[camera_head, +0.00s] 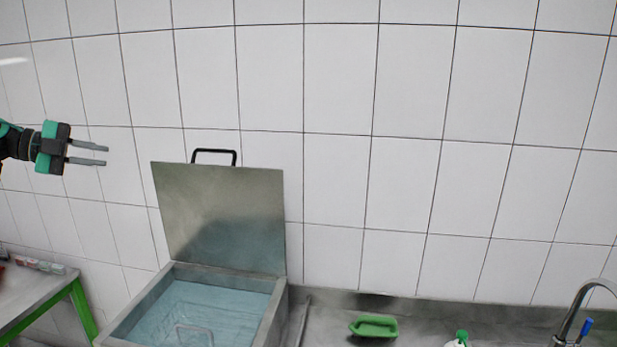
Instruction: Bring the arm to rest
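My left gripper (106,155) comes in from the left edge, raised in front of the tiled wall. Its two grey fingers point right and stand apart with a small gap. Nothing shows between them. It is above and to the left of the open metal lid, touching nothing visible. My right gripper is not in this view.
A metal lid (220,210) with a black handle stands open behind a basin (272,318) of bluish liquid. A green-legged table (40,298) is at lower left. A green dish (374,326), a green-capped bottle (459,338) and a faucet (572,315) are at right.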

